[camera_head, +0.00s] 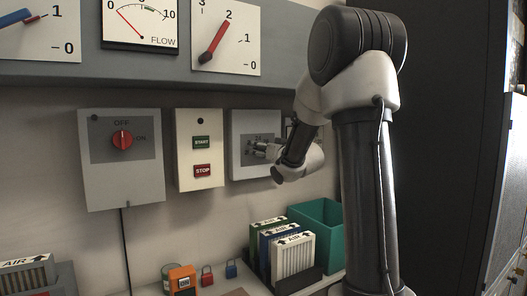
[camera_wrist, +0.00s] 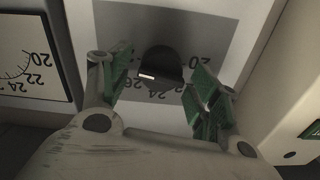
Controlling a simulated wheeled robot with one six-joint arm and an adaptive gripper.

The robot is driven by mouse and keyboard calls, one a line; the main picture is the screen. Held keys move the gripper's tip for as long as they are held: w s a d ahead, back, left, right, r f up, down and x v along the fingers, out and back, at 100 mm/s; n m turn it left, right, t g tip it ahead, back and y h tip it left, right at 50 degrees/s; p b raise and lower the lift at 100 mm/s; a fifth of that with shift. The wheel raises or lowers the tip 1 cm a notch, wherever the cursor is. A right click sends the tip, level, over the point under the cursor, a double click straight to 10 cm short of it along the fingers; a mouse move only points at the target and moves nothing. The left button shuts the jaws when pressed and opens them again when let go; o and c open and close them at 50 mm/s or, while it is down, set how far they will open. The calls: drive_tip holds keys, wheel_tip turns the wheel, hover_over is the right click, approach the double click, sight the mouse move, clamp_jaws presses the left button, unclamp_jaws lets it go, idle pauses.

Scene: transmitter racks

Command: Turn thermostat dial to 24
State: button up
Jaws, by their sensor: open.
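The thermostat is a light box with a grey plate (camera_head: 243,130) on the wall, to the right of the start/stop box. In the wrist view its black dial (camera_wrist: 160,65) shows at the middle of the grey plate (camera_wrist: 215,30), with upside-down numbers around it. A white mark sits on the dial's lower left edge; the exact number it points to is unclear. My gripper (camera_wrist: 155,78) is open, its green-padded fingers on either side of the dial with gaps visible. In the head view my gripper (camera_head: 258,150) is at the thermostat's face and hides the dial.
A gauge (camera_wrist: 28,62) with 20, 22 and 24 is beside the thermostat. The start/stop box (camera_head: 199,150) and red OFF/ON switch (camera_head: 122,139) are to the left. Below are air filters (camera_head: 294,256), a teal bin (camera_head: 322,232) and small padlocks (camera_head: 207,277) on the shelf.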

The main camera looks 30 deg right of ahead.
drive_tip(key=c, duration=1)
drive_tip(key=shift+n, duration=0.4)
drive_tip(key=n, duration=0.4)
drive_tip(key=shift+a+n, duration=0.1)
drive_tip(key=shift+n, duration=0.2)
drive_tip(key=n, duration=0.4)
drive_tip(key=shift+f, duration=0.1)
drive_tip(key=shift+a+f+n, duration=0.1)
drive_tip(key=shift+f+n, duration=0.05)
drive_tip(key=shift+n, duration=2.4)
drive_tip(key=shift+a+f+n, duration=0.1)
drive_tip(key=shift+n, duration=2.45)
